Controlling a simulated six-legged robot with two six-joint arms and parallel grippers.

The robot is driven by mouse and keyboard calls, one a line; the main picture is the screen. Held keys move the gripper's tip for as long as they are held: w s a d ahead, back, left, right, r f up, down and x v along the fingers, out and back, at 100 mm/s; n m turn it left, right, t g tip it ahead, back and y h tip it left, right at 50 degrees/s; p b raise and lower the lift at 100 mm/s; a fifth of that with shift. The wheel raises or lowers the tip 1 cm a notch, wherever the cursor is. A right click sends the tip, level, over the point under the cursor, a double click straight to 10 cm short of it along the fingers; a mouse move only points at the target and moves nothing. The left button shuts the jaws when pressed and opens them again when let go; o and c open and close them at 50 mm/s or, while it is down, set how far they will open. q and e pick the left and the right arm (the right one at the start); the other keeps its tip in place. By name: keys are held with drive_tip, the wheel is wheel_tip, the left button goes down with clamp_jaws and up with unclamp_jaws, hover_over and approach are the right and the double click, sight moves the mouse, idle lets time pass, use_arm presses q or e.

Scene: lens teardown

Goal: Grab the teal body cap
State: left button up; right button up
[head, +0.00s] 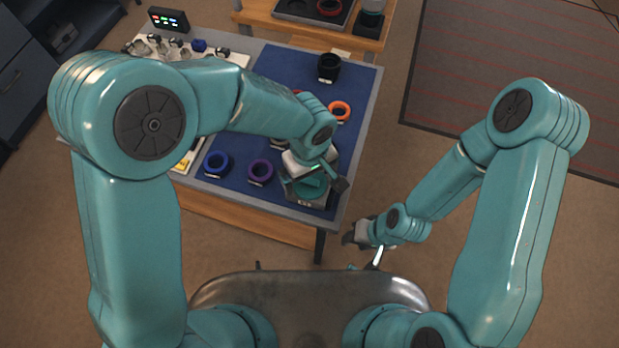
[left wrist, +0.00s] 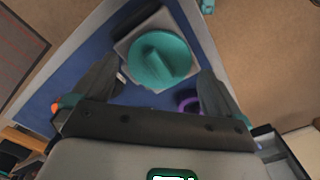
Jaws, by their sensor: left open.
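The teal body cap (left wrist: 160,56) is a round disc with a raised grip bar across its top. It sits on a grey square block (left wrist: 128,44) at the near right corner of the blue mat. In the head view the cap (head: 308,191) is partly hidden by my left gripper (head: 314,182). That gripper is open above the cap, and in the left wrist view its fingers stand apart on either side of the cap, with nothing held. My right gripper (head: 361,240) hangs off the table to the right; its jaw opening is unclear.
On the blue mat (head: 280,75) are a blue ring (head: 217,164), a purple ring (head: 260,172), an orange ring (head: 340,111) and a black cylinder (head: 329,67). A small display (head: 168,19) stands at the back left. A wooden bench (head: 262,17) stands behind.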

use_arm(q)
drive_tip(key=shift+f, duration=0.8)
drive_tip(key=c, duration=0.8)
drive_tip(key=shift+c, duration=0.2)
drive_tip(key=shift+r, duration=0.15)
